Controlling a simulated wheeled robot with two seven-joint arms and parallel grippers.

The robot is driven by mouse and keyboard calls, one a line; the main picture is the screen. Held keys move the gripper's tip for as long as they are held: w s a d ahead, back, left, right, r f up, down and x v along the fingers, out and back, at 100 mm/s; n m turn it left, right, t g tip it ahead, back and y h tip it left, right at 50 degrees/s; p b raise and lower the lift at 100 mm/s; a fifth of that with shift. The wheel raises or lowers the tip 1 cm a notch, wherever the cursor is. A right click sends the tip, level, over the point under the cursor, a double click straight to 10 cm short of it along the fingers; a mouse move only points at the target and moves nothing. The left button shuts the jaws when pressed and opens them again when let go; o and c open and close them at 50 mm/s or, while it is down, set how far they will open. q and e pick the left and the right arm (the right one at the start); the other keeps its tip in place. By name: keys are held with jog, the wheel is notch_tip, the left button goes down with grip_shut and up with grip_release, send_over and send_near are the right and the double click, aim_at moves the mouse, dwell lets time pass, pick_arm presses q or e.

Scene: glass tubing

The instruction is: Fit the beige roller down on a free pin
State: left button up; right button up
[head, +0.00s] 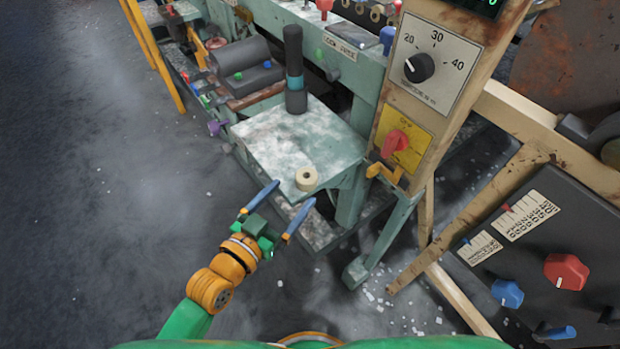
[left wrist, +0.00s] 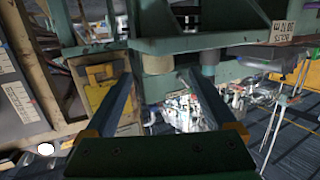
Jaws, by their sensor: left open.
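The beige roller (head: 307,178) stands upright on the near corner of the pale, worn machine table (head: 262,135). Its top shows a small dark hole. My left gripper (head: 295,193) is open and empty just in front of the roller, its two blue fingers apart and pointing toward it. In the left wrist view, which looks upside down, the roller (left wrist: 157,65) appears beyond and between the open fingers (left wrist: 160,78). A dark upright post (head: 294,65) with a teal band stands at the table's back. I cannot tell which parts are free pins. My right gripper is not in view.
A beige post with a dial panel (head: 430,65) and a yellow switch plate (head: 404,140) rises right of the table. A dark control box (head: 530,260) with red and blue knobs stands at right. The floor at left is open.

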aim_at(301, 185)
pick_arm(q)
jog(key=b+x, duration=0.1)
jog(key=x, duration=0.6)
jog(key=shift+d, duration=0.1)
jog(key=shift+s, duration=0.1)
jog(key=c, duration=1.4)
